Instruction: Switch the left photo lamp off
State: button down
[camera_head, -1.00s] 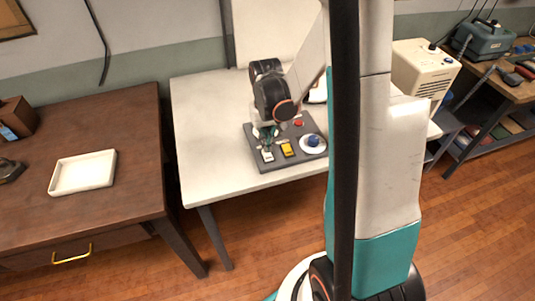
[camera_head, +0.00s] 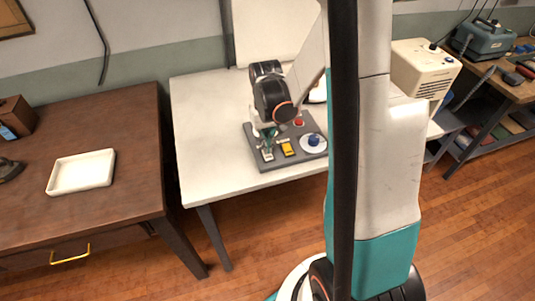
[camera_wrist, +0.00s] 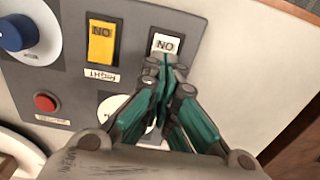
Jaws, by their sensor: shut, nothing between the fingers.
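A grey control panel (camera_head: 262,162) lies on the white table. In the wrist view the panel (camera_wrist: 75,75) shows a white rocker switch (camera_wrist: 165,43) marked ON, upside down in the picture. Beside it is a yellow rocker switch (camera_wrist: 102,42), also marked ON, with a label reading RIGHT (camera_wrist: 101,75). Any label for the white switch is hidden behind my fingers. My gripper (camera_wrist: 167,62) is shut and empty, its tips at the lower edge of the white switch; I cannot tell whether they touch. In the head view my gripper (camera_head: 267,142) is over the panel's left part.
The panel also carries a blue knob (camera_wrist: 14,35) and a red button (camera_wrist: 46,102). A round white piece (camera_wrist: 113,106) is partly behind my fingers. A brown desk (camera_head: 120,135) with a white tray (camera_head: 82,172) stands left. The white table's front left (camera_head: 215,175) is clear.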

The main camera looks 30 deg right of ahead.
jog(key=shift+f+b, duration=0.45)
jog(key=shift+f, duration=0.1)
jog(key=shift+r, duration=0.1)
jog(key=shift+r+p, duration=2.4)
jog(key=shift+r, duration=1.05)
